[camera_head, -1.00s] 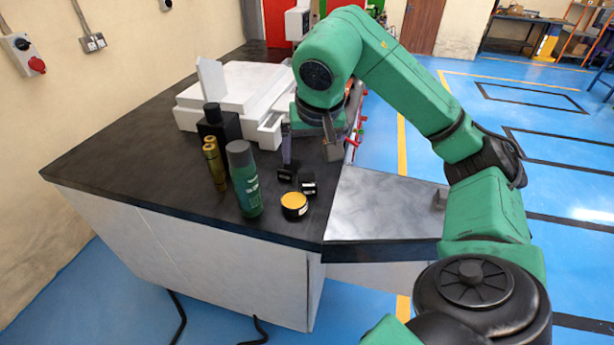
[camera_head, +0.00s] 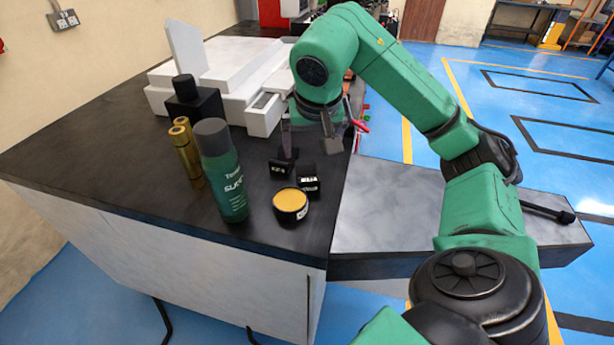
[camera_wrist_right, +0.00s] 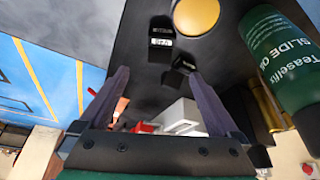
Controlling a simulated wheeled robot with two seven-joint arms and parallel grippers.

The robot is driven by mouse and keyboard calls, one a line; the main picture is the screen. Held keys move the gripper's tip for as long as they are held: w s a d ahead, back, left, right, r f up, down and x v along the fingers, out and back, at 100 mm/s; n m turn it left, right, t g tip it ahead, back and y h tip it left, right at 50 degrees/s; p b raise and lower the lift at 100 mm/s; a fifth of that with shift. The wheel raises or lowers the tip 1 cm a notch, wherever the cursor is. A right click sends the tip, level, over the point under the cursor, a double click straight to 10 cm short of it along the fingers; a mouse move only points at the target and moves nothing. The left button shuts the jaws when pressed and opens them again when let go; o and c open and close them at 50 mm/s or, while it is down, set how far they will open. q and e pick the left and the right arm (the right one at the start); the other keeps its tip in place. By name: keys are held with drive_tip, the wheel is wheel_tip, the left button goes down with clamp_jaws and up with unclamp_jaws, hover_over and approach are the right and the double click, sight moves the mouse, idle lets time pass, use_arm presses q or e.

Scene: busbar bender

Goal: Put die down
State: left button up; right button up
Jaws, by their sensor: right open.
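Two small black dies with white labels, one (camera_head: 282,166) slightly behind the other (camera_head: 308,181), stand on the black bench top (camera_head: 110,150) near its right edge. They also show in the right wrist view, one (camera_wrist_right: 160,42) beyond the fingertips and one (camera_wrist_right: 182,64) near the right finger. My right gripper (camera_head: 308,143) is open, its fingers spread just behind the dies. In the right wrist view the gap between its fingers (camera_wrist_right: 158,74) is empty. I cannot tell how far the fingers are from the nearer die. My left gripper is out of view.
A white machine (camera_head: 235,65) is behind. A grey metal surface (camera_head: 400,210) to the right is mostly clear.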

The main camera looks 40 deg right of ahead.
sight(307, 172)
drive_tip(key=p+x, duration=0.1)
drive_tip(key=x, duration=1.1)
drive_tip(key=shift+w+f+p, duration=0.2)
drive_tip(key=shift+p, duration=0.2)
clamp_jaws()
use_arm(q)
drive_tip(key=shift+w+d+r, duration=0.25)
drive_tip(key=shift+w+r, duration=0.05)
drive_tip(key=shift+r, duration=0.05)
use_arm(e)
drive_tip(key=shift+r, duration=0.15)
